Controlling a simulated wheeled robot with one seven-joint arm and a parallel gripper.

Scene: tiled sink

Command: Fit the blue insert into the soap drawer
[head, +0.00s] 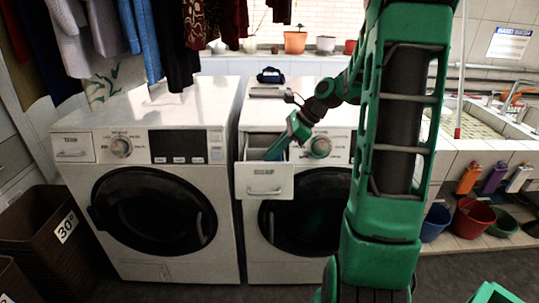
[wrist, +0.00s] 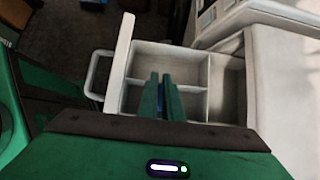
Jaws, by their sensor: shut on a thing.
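The soap drawer (head: 264,184) is pulled out from the right washing machine, and its front reads SOAP. In the wrist view the white drawer (wrist: 124,48) shows several compartments split by thin walls. My gripper (head: 271,154) reaches down into the open drawer from above. In the wrist view my gripper (wrist: 162,77) has its two green fingers close together over the drawer's middle dividers. A thin strip of blue, the blue insert (wrist: 161,104), shows between the fingers; they are shut on it. Most of the insert is hidden, so I cannot tell how it sits against the compartment walls.
A left washing machine (head: 150,185) stands beside the right one, its drawer closed. A small dark blue object (head: 270,76) lies on top at the back. Clothes hang above at left. Dark baskets (head: 45,240) stand at lower left; buckets (head: 473,218) stand at right.

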